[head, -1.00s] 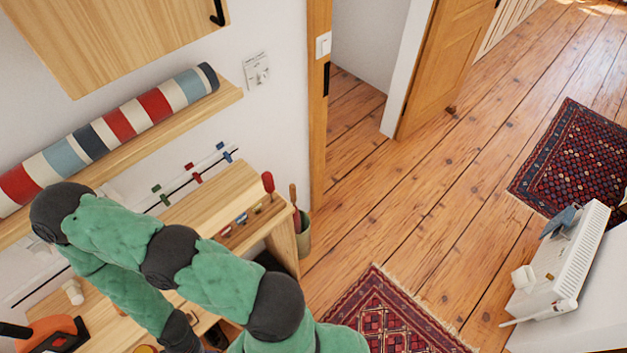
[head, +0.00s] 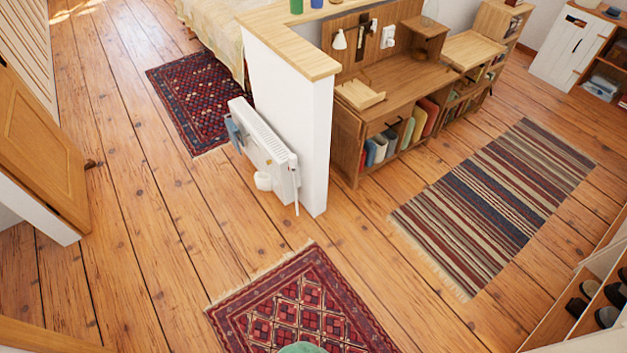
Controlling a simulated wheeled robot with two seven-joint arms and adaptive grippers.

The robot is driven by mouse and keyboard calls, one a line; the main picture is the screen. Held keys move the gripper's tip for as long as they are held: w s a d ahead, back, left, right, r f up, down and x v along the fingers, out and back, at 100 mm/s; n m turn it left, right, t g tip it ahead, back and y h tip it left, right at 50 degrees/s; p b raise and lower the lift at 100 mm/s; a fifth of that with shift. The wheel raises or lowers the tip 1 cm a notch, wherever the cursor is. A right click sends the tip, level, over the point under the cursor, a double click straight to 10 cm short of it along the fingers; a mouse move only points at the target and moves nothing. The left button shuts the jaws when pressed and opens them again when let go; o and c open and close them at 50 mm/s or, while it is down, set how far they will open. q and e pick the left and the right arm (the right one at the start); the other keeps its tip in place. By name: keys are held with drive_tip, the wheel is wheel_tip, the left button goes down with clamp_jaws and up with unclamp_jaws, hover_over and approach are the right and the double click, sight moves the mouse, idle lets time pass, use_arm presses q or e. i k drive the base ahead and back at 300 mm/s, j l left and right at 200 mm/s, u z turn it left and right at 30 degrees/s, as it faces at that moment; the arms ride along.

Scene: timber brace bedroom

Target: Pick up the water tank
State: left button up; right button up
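I cannot pick out a water tank with certainty in the head view. A small white container (head: 263,181) is at the lower side of the white radiator (head: 268,148), and its details are too small to tell. A clear glass-like vessel (head: 430,13) stands on a small wooden stand on the desk at the back. Neither gripper is in view. Only a bit of my green arm shows at the bottom edge.
The wooden desk (head: 400,92) stands behind a white half wall (head: 291,130). Rugs lie on the floor: a red one (head: 290,300), a striped one (head: 497,205) and a dark red one (head: 190,100). A door (head: 40,140) is at left. Bare planks between are clear.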

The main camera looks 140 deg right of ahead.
sight(263, 180)
drive_tip(key=z, duration=2.25)
